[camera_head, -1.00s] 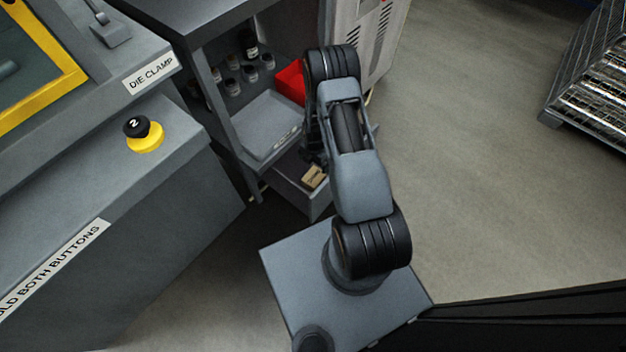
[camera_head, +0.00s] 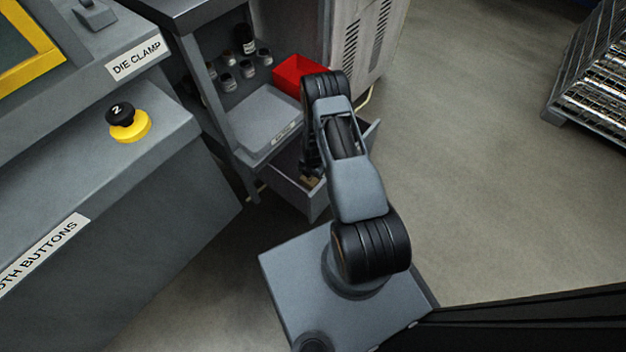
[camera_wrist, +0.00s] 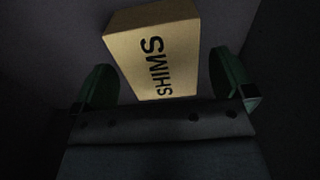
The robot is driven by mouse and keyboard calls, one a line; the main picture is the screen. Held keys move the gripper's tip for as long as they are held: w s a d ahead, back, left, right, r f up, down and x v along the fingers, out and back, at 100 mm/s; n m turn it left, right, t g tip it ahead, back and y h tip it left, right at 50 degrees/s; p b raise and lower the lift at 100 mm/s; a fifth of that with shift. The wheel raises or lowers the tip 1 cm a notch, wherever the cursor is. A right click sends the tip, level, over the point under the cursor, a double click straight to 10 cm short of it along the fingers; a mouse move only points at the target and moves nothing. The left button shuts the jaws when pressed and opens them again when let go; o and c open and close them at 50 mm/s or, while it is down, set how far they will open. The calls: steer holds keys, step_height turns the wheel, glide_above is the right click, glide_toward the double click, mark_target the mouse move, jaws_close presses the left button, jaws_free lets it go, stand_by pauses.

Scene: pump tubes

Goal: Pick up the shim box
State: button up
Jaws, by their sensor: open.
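The shim box (camera_wrist: 155,48) is a small tan box with "SHIMS" printed in black. In the wrist view it lies between and a little beyond my gripper's two green-edged fingers. My gripper (camera_wrist: 168,88) is open, with a finger on each side of the box and dark gaps between. In the head view the box (camera_head: 310,181) shows only as a small tan patch inside the open drawer (camera_head: 292,197), mostly hidden by my arm. My gripper is also largely hidden there, low in the drawer area.
A wire crate (camera_head: 590,75) stands far right; floor between is clear.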

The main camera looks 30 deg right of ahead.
steer(key=shift+f, duration=0.8)
steer(key=shift+r, duration=0.1)
steer(key=c, duration=1.1)
